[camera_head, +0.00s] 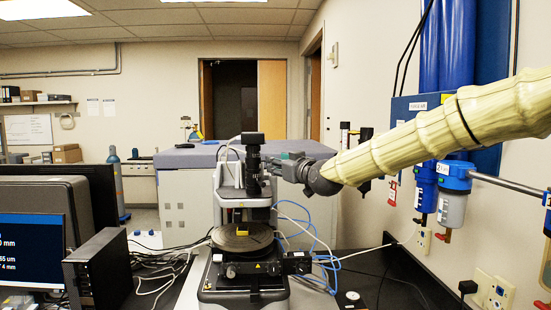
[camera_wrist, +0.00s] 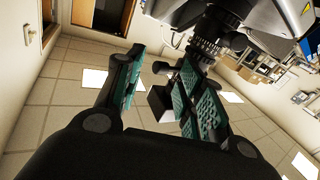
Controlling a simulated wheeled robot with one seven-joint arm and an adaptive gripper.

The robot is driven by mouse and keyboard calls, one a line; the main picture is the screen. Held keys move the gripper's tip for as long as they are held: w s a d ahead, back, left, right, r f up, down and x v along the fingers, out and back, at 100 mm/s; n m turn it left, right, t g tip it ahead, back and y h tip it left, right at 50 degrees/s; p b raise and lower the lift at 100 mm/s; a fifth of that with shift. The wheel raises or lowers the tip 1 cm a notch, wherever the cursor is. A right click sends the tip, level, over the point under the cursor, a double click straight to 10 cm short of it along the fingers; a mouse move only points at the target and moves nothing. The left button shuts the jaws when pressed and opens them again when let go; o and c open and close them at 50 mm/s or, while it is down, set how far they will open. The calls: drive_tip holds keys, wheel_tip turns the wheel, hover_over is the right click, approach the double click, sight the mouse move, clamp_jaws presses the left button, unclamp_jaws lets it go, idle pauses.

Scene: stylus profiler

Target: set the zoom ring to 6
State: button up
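The stylus profiler (camera_head: 229,180) stands on the dark bench, with an upright black zoom tube (camera_head: 252,150) above its stage. The zoom ring's numbers are too small to read. A dark ribbed part of the tube, likely the zoom ring (camera_wrist: 206,50), shows in the wrist view just beyond the right-hand finger. My gripper (camera_head: 271,164) comes in from the right at tube height, very close to the tube; contact cannot be told. In the wrist view, my gripper (camera_wrist: 160,66) has its teal-padded fingers apart, with nothing seen clamped between them.
The profiler's round stage (camera_head: 228,242) lies below the tube. Blue cables (camera_head: 318,254) hang right of it. A monitor (camera_head: 30,258) and a black computer case (camera_head: 99,272) stand at left. Blue filter housings (camera_head: 452,180) are on the right wall under my arm.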

drive_tip(key=shift+p+x, duration=0.35)
drive_tip(key=shift+x, duration=0.65)
drive_tip(key=shift+w+a, duration=0.1)
drive_tip(key=shift+a, duration=0.05)
clamp_jaws()
